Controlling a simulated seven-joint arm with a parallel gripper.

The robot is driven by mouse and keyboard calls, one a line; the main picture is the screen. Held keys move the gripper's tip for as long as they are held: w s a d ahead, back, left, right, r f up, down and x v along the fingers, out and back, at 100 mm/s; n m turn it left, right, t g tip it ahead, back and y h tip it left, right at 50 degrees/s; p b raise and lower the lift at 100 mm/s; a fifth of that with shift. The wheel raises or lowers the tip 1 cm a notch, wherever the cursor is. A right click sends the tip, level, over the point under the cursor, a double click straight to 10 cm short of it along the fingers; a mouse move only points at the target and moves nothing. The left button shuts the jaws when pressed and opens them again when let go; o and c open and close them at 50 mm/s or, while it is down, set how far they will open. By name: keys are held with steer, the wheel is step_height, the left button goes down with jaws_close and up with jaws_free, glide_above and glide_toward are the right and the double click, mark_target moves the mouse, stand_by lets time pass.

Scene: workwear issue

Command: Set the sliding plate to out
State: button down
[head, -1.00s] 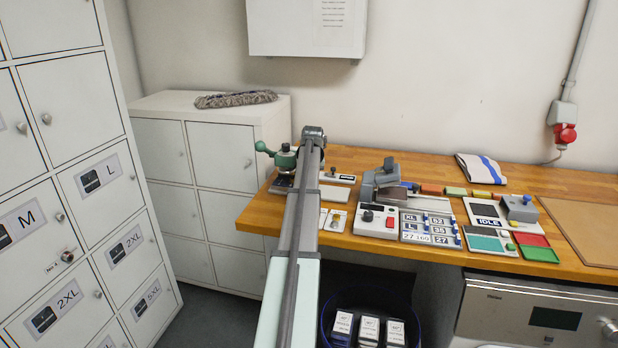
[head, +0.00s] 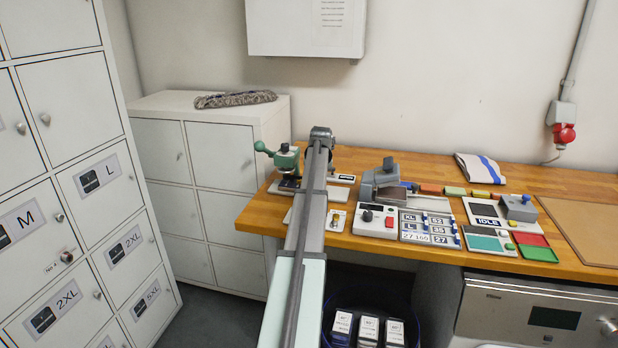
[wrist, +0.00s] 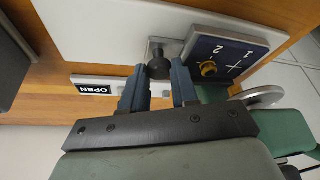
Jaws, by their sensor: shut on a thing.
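The sliding plate (wrist: 228,55) seems to be the dark blue plate marked 1 and 2, with a brass fitting on it, in the wrist view. A black knob (wrist: 158,67) on a grey metal bracket adjoins its edge. My gripper (wrist: 159,88) has its two blue-grey fingers around this knob and is shut on it. A green press (head: 287,160) stands at the left end of the bench, left of my arm; part of it shows in the wrist view (wrist: 290,132). My arm hides the gripper and knob in the head view.
An OPEN label (wrist: 94,88) lies beside the fingers. The wooden bench (head: 420,172) carries a grey device (head: 380,183), size tiles (head: 428,228) and coloured trays right of my arm. A bin (head: 325,325) with boxes stands below. Lockers (head: 70,110) fill the left.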

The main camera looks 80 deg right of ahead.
steer(key=s, duration=1)
steer(key=shift+s, duration=0.3)
steer(key=c, duration=1)
jaws_free()
steer(key=shift+o, duration=0.6)
steer(key=shift+a+r, duration=0.1)
steer(key=shift+r, duration=0.2)
steer(key=v, duration=1.3)
steer(key=shift+a, duration=0.1)
